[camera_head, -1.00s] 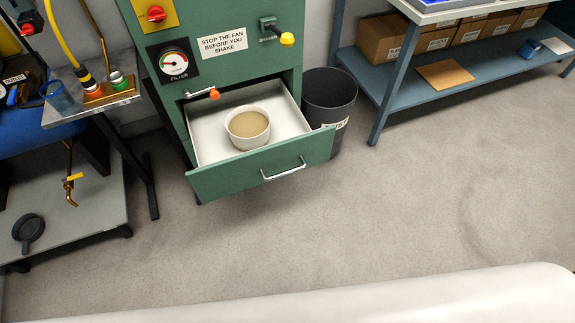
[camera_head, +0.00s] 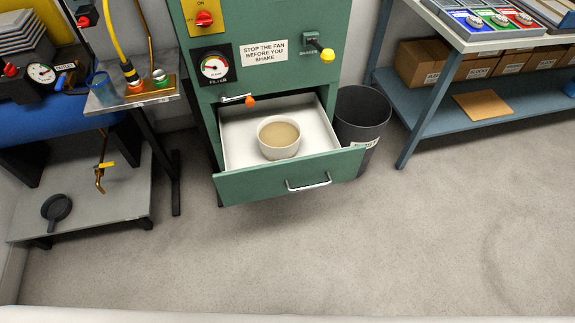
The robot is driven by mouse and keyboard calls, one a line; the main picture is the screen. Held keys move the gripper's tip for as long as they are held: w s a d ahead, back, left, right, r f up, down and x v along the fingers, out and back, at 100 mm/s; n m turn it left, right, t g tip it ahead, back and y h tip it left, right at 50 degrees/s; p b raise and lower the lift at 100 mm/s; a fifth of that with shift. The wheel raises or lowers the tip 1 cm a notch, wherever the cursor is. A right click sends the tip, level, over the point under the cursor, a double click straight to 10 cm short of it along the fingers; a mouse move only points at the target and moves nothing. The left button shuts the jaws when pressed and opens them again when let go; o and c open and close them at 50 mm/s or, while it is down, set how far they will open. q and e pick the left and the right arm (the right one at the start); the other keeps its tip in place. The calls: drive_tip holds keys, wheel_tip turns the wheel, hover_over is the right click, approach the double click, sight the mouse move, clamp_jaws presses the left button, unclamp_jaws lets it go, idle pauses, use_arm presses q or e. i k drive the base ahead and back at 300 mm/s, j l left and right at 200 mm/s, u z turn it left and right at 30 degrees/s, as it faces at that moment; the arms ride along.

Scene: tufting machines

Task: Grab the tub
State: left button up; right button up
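A round white tub (camera_head: 278,138) with tan contents stands upright inside the open drawer (camera_head: 290,178) of a green cabinet (camera_head: 277,20). The drawer has a white inside, a green front and a silver handle (camera_head: 308,183). The tub sits near the middle of the drawer, apart from its front wall. Neither of my grippers shows in the head view.
A dark bin (camera_head: 362,118) stands right beside the drawer. A blue-grey shelf table (camera_head: 480,105) with cardboard boxes is at the right. A small metal-topped stand (camera_head: 130,92) and a low grey platform (camera_head: 90,195) are at the left. The floor (camera_head: 330,250) in front is clear.

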sight(279, 137)
drive_tip(key=i+l+u, duration=0.2)
drive_tip(key=i, duration=0.2)
drive_tip(key=i+l+u, duration=0.25)
drive_tip(key=i+l, duration=0.05)
drive_tip(key=i, duration=0.1)
